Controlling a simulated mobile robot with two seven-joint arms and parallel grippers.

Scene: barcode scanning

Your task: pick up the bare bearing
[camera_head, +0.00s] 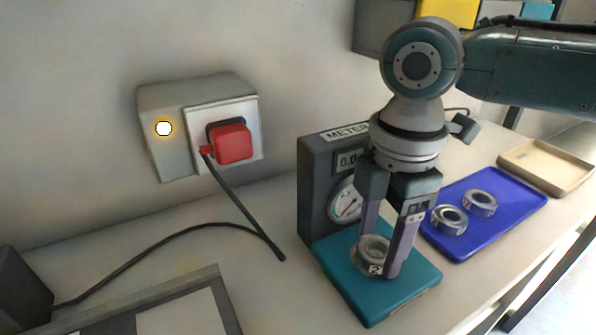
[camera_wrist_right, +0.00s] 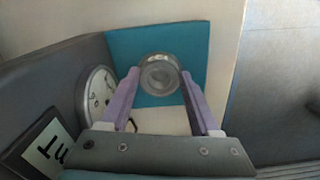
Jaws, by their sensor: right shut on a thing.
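My right gripper (camera_head: 378,263) reaches down from above over the teal pad (camera_head: 415,285) of the meter. It is shut on a grey metal bearing (camera_head: 373,249), with one finger on each side of the ring. The held bearing also shows between the fingers in the right wrist view (camera_wrist_right: 160,75), over the teal pad. I cannot tell whether it touches the pad. A small dark mark shows on its front side. Two more metal bearings lie on the blue tray: a nearer one (camera_head: 449,219) and a farther one (camera_head: 480,202). My left gripper is not in view.
The meter (camera_head: 318,190), with a display and dial, stands just behind and left of the gripper. The blue tray (camera_head: 510,213) is to the right, with a beige tray (camera_head: 548,166) beyond. A wall box with a red plug (camera_head: 232,143) trails a black cable.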

